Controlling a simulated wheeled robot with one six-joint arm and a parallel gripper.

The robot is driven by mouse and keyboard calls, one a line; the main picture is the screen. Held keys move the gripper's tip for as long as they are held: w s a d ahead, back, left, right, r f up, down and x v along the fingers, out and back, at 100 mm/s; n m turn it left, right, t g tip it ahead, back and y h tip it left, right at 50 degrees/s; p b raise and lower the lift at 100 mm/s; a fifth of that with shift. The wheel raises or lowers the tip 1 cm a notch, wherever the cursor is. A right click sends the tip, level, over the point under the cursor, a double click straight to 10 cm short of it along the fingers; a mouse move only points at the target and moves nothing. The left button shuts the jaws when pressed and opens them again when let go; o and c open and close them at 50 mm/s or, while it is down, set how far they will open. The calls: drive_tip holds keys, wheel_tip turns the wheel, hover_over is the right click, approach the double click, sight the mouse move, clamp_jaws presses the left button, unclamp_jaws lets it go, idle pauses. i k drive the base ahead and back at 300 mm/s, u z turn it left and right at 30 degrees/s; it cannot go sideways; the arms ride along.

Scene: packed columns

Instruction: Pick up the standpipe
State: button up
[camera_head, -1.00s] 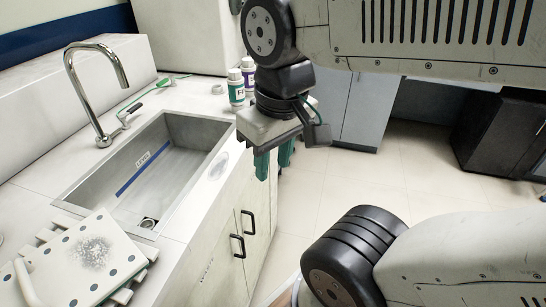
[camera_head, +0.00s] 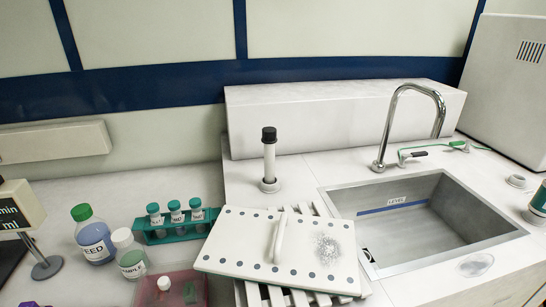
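A white upright pipe with a black top (camera_head: 269,158), which looks like the standpipe, stands in a round white collar on the counter, left of the sink (camera_head: 345,205) and in front of a long white ledge. A white perforated board with a handle (camera_head: 240,240) lies tilted on a slatted rack in front of it, apart from the pipe. The sink holds a blue line marked LEVEL, and its drain is at the left end. My gripper is not in the current view.
A chrome faucet (camera_head: 402,115) arches over the back of the sink. A green rack of capped tubes (camera_head: 150,234), a FEED bottle (camera_head: 93,238), a second bottle (camera_head: 130,258) and a red tray (camera_head: 200,288) stand at left. Counter behind the rack is clear.

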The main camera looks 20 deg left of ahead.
sight(268, 139)
drive_tip(key=u, duration=0.55)
drive_tip(key=k, duration=1.3)
drive_tip(key=i, duration=0.45)
drive_tip(key=z, duration=0.6)
drive_tip(key=i, duration=1.25)
drive_tip(key=u, duration=0.7)
